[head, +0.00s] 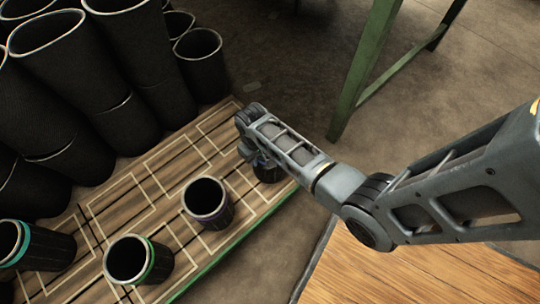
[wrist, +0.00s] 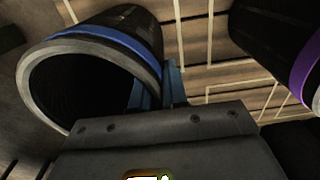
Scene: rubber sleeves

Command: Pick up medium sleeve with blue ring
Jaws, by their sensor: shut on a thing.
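The black sleeve with the blue ring (wrist: 115,33) fills the upper left of the wrist view, its open pale-rimmed mouth facing the camera. My gripper (wrist: 158,88) is shut on the wall of this sleeve at its rim, with one finger at the inside and one at the outside. In the head view the same sleeve (head: 269,173) is a dark shape at the far right end of the slatted board, mostly hidden under my gripper (head: 258,160). Whether it touches the board is hard to tell.
The wooden board (head: 240,238) has pale outlined squares. A purple-ringed sleeve (head: 222,215), a green-ringed sleeve (head: 155,262) and a teal-ringed sleeve (head: 50,248) stand on it. Large black sleeves (head: 90,75) crowd the upper left. A green metal frame (head: 365,65) stands behind my arm.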

